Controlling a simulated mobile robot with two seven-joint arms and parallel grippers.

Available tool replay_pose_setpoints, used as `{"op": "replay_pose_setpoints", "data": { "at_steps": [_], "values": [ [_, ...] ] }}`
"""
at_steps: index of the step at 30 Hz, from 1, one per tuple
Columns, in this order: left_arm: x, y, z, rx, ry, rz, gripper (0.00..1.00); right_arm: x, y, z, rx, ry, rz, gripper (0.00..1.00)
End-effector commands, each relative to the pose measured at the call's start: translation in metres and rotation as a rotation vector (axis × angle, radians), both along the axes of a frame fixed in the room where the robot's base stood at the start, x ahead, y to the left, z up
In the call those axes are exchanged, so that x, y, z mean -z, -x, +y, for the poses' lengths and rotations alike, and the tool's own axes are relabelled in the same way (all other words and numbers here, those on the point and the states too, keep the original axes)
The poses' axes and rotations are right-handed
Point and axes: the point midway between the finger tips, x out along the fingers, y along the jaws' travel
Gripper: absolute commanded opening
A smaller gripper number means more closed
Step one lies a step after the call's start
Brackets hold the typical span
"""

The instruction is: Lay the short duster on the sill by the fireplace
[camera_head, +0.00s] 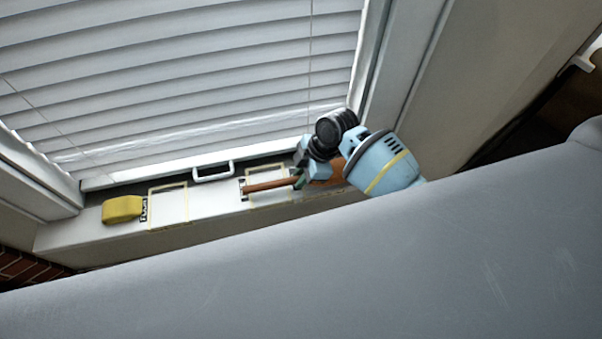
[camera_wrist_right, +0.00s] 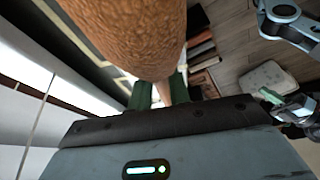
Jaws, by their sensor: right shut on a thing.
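My right gripper (camera_head: 302,178) is shut on the short duster, low over the right part of the white sill (camera_head: 205,207). The duster's brown handle (camera_head: 268,185) points left from the fingers, above a yellow-outlined rectangle. Its orange-brown head (camera_head: 330,178) is partly hidden behind the gripper. I cannot tell whether the duster touches the sill. In the right wrist view the textured duster head (camera_wrist_right: 130,35) looms large, with the green fingers around the duster below it. What looks like part of my left gripper (camera_wrist_right: 272,97) shows at the right edge there; its jaws are unclear.
A yellow roll (camera_head: 122,209) lies at the sill's left end, beside another outlined rectangle (camera_head: 168,205). A white handle (camera_head: 213,171) stands by the window's lower edge, below closed blinds (camera_head: 180,80). A large grey surface (camera_head: 300,270) fills the foreground. Brickwork (camera_head: 20,268) shows lower left.

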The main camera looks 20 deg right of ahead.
Motion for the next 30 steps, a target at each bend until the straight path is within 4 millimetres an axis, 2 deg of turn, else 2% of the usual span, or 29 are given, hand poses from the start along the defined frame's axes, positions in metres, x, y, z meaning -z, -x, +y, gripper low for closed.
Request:
{"op": "replay_pose_setpoints", "data": {
  "at_steps": [9, 10, 15, 16, 25, 30],
  "values": [
    [0.003, 0.002, 0.000, 0.000, 0.000, 0.006, 0.00, 0.004, 0.000, 0.000, 0.000, 0.000, 0.000, 0.00],
    [0.003, 0.002, 0.000, 0.000, 0.000, 0.006, 0.00, 0.004, 0.000, 0.000, 0.000, 0.000, 0.000, 0.20],
    [0.003, 0.002, 0.000, 0.000, 0.000, 0.005, 0.00, 0.004, 0.000, 0.000, 0.000, 0.000, 0.000, 0.42],
    [0.003, 0.002, 0.000, 0.000, 0.000, 0.005, 0.00, 0.004, 0.000, 0.000, 0.000, 0.000, 0.000, 0.44],
    [0.003, 0.002, 0.000, -0.001, 0.000, 0.006, 0.00, 0.004, 0.000, 0.000, 0.000, 0.001, 0.001, 0.44],
    [-0.002, -0.002, -0.001, -0.002, 0.001, -0.005, 0.00, -0.015, -0.001, -0.008, 0.000, 0.000, -0.004, 0.44]
  ]
}}
